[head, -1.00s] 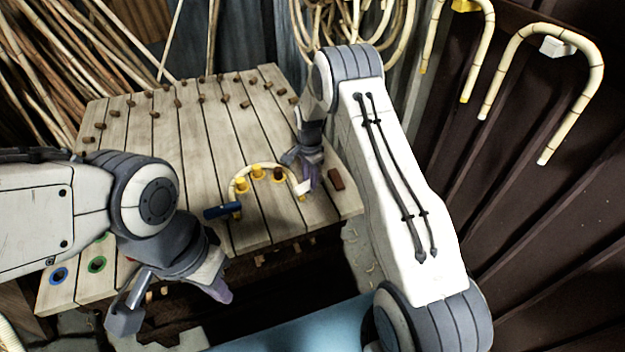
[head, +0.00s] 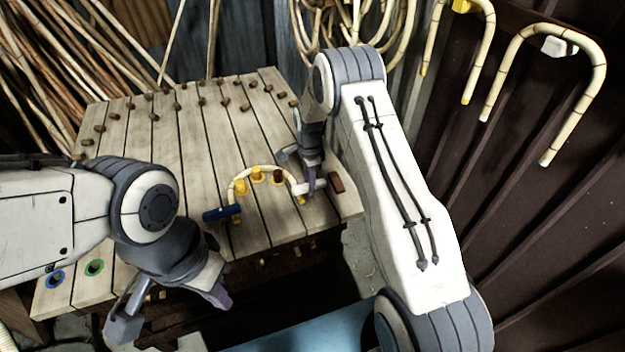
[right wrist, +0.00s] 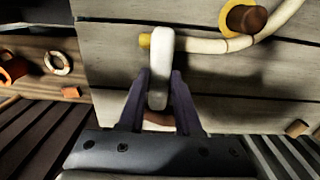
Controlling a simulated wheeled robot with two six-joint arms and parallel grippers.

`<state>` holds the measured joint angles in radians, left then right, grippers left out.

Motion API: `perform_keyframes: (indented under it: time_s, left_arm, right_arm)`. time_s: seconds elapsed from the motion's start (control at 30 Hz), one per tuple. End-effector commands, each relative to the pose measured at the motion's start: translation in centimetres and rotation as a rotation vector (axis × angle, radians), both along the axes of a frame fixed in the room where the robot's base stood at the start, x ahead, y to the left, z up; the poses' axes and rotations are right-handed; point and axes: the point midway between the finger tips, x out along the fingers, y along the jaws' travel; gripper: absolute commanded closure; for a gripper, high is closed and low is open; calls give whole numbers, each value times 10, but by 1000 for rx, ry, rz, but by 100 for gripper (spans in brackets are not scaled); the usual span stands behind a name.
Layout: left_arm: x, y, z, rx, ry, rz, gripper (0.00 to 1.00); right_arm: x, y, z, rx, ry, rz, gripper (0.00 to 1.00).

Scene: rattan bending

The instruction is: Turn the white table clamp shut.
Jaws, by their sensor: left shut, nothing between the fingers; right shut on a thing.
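The white table clamp (head: 299,189) sits at the right end of the bent rattan cane (head: 236,184) near the table's front right. In the right wrist view the white clamp (right wrist: 160,52) lies as a bar across the cane (right wrist: 212,46), close to its yellow-banded end. My right gripper (head: 309,186) is shut on the clamp's lower end; its purple fingers (right wrist: 160,98) stand on both sides of the bar. My left gripper (head: 218,298) is shut and empty, low in front of the table. Part of the clamp is hidden by the right fingers in the head view.
The slatted table (head: 180,130) holds several brown pegs at the back. A blue clamp (head: 222,213) sits at the cane's left end. Yellow-collared pegs (head: 256,175) stand inside the arch. A red-brown block (head: 336,182) lies just right of the white clamp. Bent canes (head: 548,40) hang right.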

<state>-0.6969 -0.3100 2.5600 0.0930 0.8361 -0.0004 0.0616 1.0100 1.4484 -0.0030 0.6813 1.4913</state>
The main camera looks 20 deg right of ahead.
Motion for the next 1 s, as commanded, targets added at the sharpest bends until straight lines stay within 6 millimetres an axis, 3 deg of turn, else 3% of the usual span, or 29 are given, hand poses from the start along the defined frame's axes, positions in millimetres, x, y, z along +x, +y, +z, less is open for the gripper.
perform_keyframes:
  time_s: [0.1, 0.13, 0.2, 0.57, 0.67, 1.0]
  left_arm:
    - [0, 0, 0, 0, 0, 0, 100]
    - [0, 0, 0, 0, 0, 0, 100]
    - [0, 0, 0, 0, 0, 0, 100]
    - [0, 0, -1, 0, 0, 0, 100]
    - [0, 0, -4, 0, 0, 0, 100]
    - [0, 0, -15, 0, 0, 0, 100]
  right_arm:
    - [6, 5, 3, 4, -18, -2, 100]
    - [6, 5, 3, 4, -18, -1, 56]
    - [5, 4, 3, 4, -15, -1, 38]
    - [2, 0, 5, 2, -9, -3, 38]
    - [3, 0, 16, 2, -10, -4, 38]
    - [4, 0, 81, 2, -13, -4, 38]
